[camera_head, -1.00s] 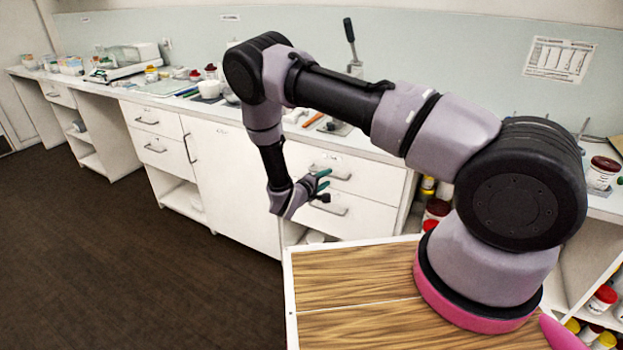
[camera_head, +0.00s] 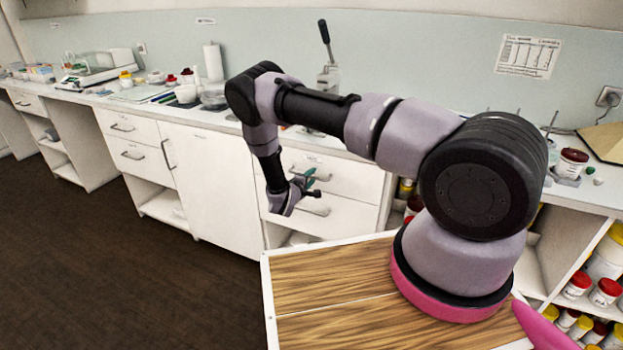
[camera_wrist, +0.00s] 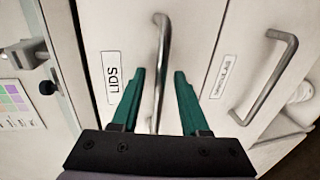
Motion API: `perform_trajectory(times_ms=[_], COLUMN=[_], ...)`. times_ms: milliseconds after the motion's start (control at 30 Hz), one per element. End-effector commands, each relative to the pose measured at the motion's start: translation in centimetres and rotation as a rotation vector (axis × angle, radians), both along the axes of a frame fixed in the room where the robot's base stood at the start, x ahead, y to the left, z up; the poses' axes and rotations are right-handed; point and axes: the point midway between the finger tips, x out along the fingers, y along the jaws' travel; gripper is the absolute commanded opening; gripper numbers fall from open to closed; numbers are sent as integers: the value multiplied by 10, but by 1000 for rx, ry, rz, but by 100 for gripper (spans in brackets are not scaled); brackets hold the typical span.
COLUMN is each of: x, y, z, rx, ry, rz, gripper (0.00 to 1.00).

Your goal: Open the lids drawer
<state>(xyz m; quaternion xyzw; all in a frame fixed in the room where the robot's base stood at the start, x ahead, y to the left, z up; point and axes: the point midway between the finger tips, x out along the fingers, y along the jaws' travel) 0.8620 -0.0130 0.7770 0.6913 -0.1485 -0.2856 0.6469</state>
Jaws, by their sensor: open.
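The lids drawer (camera_wrist: 112,30) has a white front with a "LIDS" label (camera_wrist: 113,78) and a metal bar handle (camera_wrist: 162,45). It looks shut. My gripper (camera_wrist: 160,73) is open, and its two green fingers appear on either side of the handle in the wrist view. I cannot tell whether they touch it. In the head view my gripper (camera_head: 310,182) is in front of the upper drawer (camera_head: 352,178) of the middle cabinet and hides part of its handle.
A second labelled drawer (camera_wrist: 232,60) with its own bar handle (camera_wrist: 268,80) lies below, on the right in the wrist view. An open shelf is beneath it. My wood-topped base stands close to the cabinet; the dark floor (camera_head: 120,260) at left is clear.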

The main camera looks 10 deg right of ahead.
Motion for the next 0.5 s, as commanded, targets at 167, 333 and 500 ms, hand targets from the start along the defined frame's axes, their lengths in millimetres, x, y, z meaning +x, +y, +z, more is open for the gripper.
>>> perform_trajectory(times_ms=[167,333,500], x=[1,1,1], y=[-1,-1,-1], z=[0,0,0], rx=[0,0,0], ry=[0,0,0], rz=[0,0,-1], gripper=[45,10,0])
